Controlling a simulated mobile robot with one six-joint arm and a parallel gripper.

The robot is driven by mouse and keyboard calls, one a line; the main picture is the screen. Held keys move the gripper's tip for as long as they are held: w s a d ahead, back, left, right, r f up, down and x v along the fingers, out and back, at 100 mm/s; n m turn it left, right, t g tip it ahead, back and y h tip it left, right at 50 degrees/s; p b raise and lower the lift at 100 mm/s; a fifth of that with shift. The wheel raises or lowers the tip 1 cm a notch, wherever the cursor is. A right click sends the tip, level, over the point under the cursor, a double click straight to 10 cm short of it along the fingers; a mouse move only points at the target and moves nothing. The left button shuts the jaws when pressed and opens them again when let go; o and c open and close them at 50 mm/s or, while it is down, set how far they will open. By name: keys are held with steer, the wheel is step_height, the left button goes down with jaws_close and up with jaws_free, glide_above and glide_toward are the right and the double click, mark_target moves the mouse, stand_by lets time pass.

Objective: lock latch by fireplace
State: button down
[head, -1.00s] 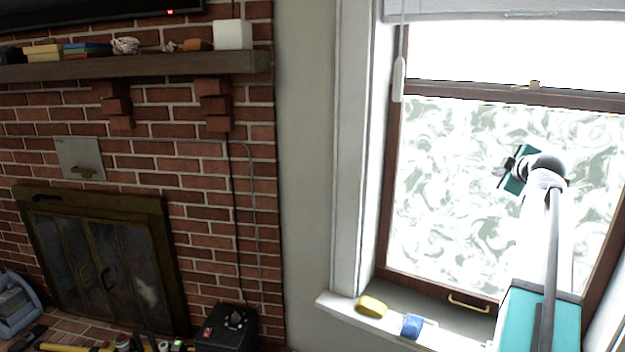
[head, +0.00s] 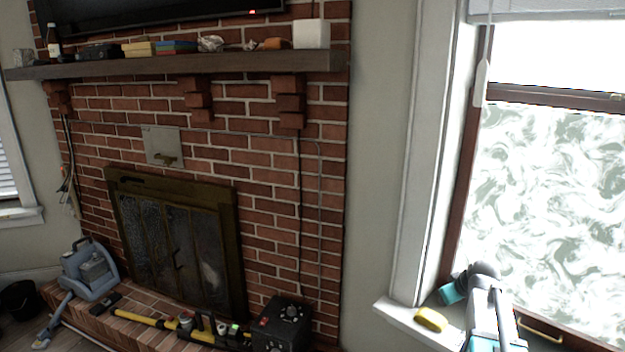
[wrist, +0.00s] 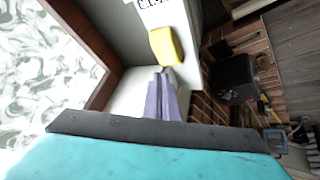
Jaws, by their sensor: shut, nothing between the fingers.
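The window by the fireplace (head: 190,245) has a small metal latch (head: 613,96) on the middle rail, at the far right of the head view. Its detail is too small to tell whether it is locked. My gripper (wrist: 163,75) is shut and empty, its fingers together in the wrist view. In the head view my arm is low at the right, over the sill and well below the latch. The arm hides part of the sill. The latch is not in the wrist view.
A yellow sponge-like object (head: 431,320) lies on the sill (head: 395,313); it also shows just beyond my fingertips in the wrist view (wrist: 166,46). A brass sash handle (head: 540,330) is low on the window. A black box (head: 282,325) and tools line the hearth.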

steer(key=s+a+f+m+g, duration=0.2)
steer(key=s+a+f+g, duration=0.1)
steer(key=s+a+f, duration=0.8)
steer(key=s+a+f+m+g, duration=0.2)
steer(key=s+a+f+g, duration=0.2)
steer(key=s+a+f, duration=0.7)
steer(key=s+a+f+g, duration=0.2)
steer(key=s+f+g, duration=0.3)
steer(key=s+f, duration=1.5)
steer(key=s, duration=0.4)
steer(key=shift+s+f+g, duration=0.15)
steer(key=shift+f+g, duration=0.15)
steer(key=shift+f, duration=0.1)
steer(key=shift+a, duration=0.1)
